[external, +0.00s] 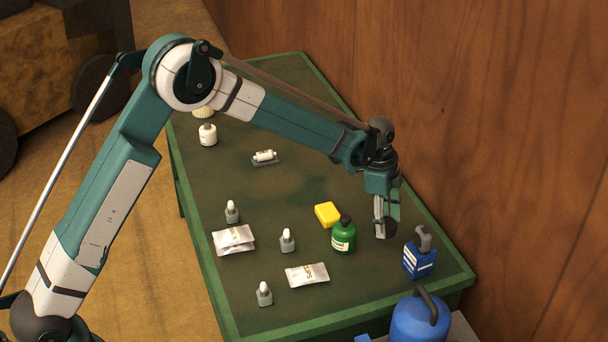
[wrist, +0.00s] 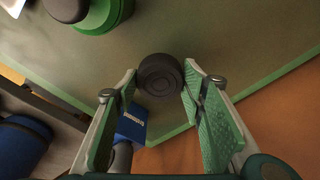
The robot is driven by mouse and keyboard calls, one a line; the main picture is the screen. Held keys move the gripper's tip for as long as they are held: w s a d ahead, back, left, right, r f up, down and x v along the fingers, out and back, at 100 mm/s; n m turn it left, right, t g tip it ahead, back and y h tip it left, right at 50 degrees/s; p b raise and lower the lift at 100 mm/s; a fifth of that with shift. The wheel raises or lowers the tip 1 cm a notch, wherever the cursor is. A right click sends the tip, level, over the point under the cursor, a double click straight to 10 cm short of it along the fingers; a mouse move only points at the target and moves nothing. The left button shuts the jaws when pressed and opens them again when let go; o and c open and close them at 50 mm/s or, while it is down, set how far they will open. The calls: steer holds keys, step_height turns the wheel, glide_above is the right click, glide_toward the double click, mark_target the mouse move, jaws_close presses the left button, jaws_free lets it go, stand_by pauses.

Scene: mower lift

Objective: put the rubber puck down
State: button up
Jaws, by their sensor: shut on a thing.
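The rubber puck (wrist: 160,75) is a dark, round disc between my fingertips in the wrist view. In the external view it is a small dark shape (external: 391,226), partly covered by the fingers. My gripper (external: 385,231) is shut on the puck, with the fingers pointing down over the right part of the green table (external: 300,322). The fingertips are low, close to the tabletop. I cannot tell whether the puck touches the surface.
A green bottle (external: 343,236) stands just left of my gripper, beside a yellow block (external: 327,214). A blue container (external: 419,256) stands to the right, near the table edge. The wooden wall (external: 480,120) is close behind.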

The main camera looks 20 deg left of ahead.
steer(key=shift+f, duration=0.1)
steer(key=shift+f, duration=1.75)
steer(key=shift+f+b, duration=0.15)
steer(key=shift+b, duration=0.15)
steer(key=o, duration=0.9)
steer(key=r, duration=0.4)
steer(key=a+r+p, duration=0.1)
steer(key=r, duration=0.7)
steer(key=shift+a+r, duration=0.1)
steer(key=shift+a, duration=0.3)
steer(key=shift+a+r, duration=0.1)
